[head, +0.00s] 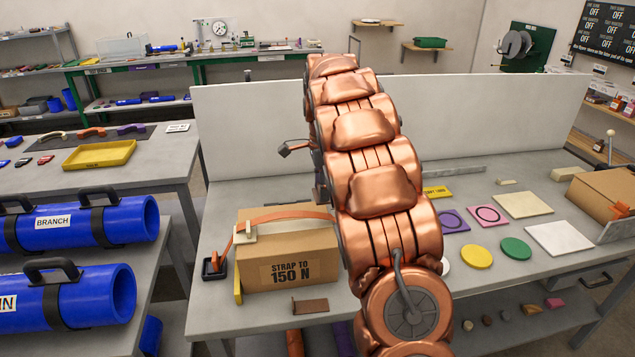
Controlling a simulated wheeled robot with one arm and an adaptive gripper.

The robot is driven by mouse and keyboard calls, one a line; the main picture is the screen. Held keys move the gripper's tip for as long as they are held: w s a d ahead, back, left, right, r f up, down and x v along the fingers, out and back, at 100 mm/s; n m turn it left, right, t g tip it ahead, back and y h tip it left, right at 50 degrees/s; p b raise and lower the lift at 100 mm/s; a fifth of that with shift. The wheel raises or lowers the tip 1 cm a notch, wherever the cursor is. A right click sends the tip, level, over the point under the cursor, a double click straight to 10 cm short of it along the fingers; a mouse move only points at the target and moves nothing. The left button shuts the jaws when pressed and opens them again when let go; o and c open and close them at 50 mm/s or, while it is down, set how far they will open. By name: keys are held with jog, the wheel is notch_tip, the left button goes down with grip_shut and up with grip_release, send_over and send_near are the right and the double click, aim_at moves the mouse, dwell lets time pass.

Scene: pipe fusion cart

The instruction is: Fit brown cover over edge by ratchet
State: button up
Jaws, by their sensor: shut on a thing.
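A brown cover (310,306), a small angled piece, lies on the grey bench in front of the cardboard box (292,262) marked "STRAP TO 150 N". An orange strap (290,216) runs over the top of the box and down past its left side. A cream piece (246,232) sits at the box's upper left edge by the strap. A black square fitting (213,267) stands at the strap's left end. I cannot pick out the ratchet with certainty. The box's right end is hidden behind my copper arm.
Another cardboard box (602,195) stands at the far right. Blue pipes (80,222) lie at left. A white panel (480,118) rises behind the bench.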

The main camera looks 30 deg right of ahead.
jog(key=shift+f+b, duration=1.45)
jog(key=shift+f, duration=2.7)
jog(key=o, duration=1.1)
jog(key=shift+r, duration=0.15)
jog(key=shift+r+p, duration=0.7)
jog(key=shift+r, duration=1.65)
jog(key=shift+r, duration=0.1)
notch_tip(320, 180, up, 11)
jog(key=shift+f, duration=0.15)
jog(key=shift+s+r, duration=0.1)
jog(key=shift+r, duration=0.45)
